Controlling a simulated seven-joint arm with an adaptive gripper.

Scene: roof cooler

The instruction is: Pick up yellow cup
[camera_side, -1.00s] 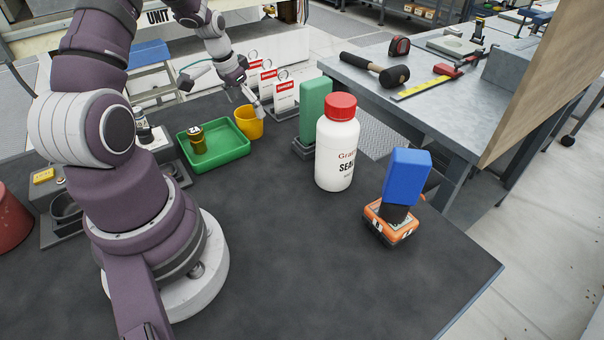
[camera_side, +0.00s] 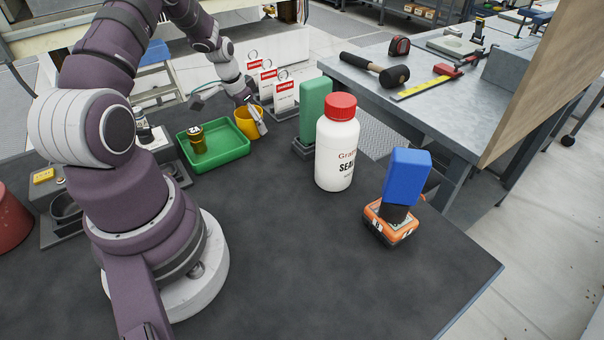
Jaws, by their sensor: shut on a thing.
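The yellow cup (camera_side: 245,126) stands on the dark work surface, at the right end of the green tray, in the side view. My gripper (camera_side: 257,122) reaches down to it from the upper left and is shut on it at its right side. The arm's end covers part of the cup's rim. The cup looks upright, and I cannot tell whether it is clear of the surface.
The green tray (camera_side: 228,157) holds a small dark and yellow can (camera_side: 197,139). White danger tags (camera_side: 284,92) stand just behind the cup. A green block (camera_side: 315,105), a white bottle with a red lid (camera_side: 337,150) and a blue-and-orange tool (camera_side: 401,190) stand to the right. The front surface is clear.

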